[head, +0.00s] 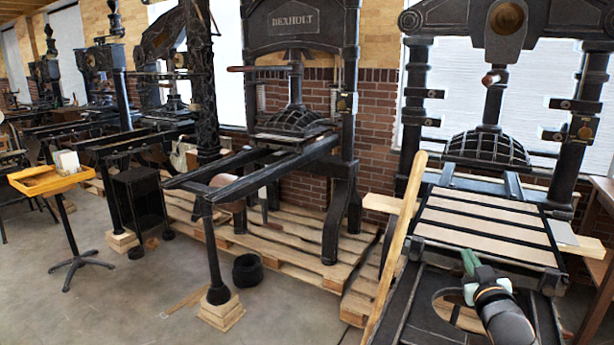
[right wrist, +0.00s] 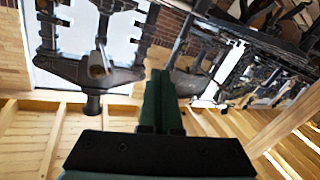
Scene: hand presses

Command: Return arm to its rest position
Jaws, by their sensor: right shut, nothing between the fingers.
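My right gripper (head: 470,262) shows in the head view at the lower right, its arm coming in from the bottom edge. It is in front of the bed of the right-hand press (head: 480,222), near the bed's front edge. Its green fingers also show in the right wrist view (right wrist: 160,100), shut together with nothing between them. In that view the fingers point towards a press (right wrist: 100,70) and a window, which appear upside down. Whether the gripper touches the bed cannot be told. My left gripper is not in view.
A wooden handle (head: 397,250) stands tilted just left of the right-hand press. The Bexholt press (head: 297,60) stands on wooden pallets (head: 290,242) in the middle. A yellow tray (head: 48,179) on a stand is at the left. The grey floor at the lower left is mostly clear.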

